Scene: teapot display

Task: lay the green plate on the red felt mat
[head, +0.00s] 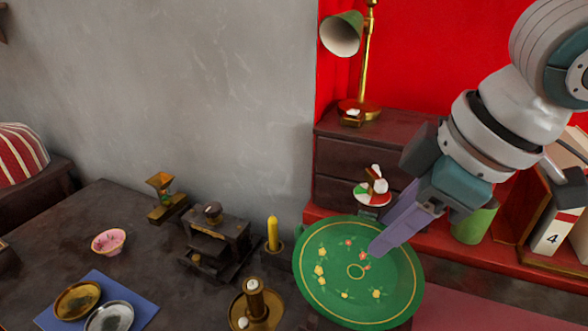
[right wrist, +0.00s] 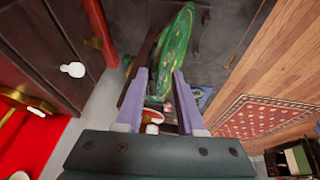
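The green plate (head: 325,285), with a gold rim and painted flowers, is tilted with its face towards the head camera; what bears it is hidden. My right gripper (head: 380,245) is at the plate's upper right, with one finger in front of its face. In the right wrist view the plate (right wrist: 178,45) is seen nearly edge-on, between and beyond the fingers (right wrist: 160,75). These stand apart on either side of it; I see no clear grip. A dull red surface (head: 490,308) at the lower right may be the felt mat, but I cannot tell. My left gripper is out of view.
Left of the plate on the dark table are a brass candle holder (head: 257,308), a yellow candle (head: 273,234), a dark wooden mill (head: 215,235) and a pink bowl (head: 108,242). Behind are a red shelf with a green cup (head: 474,222), books (head: 553,230) and a lamp (head: 345,35).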

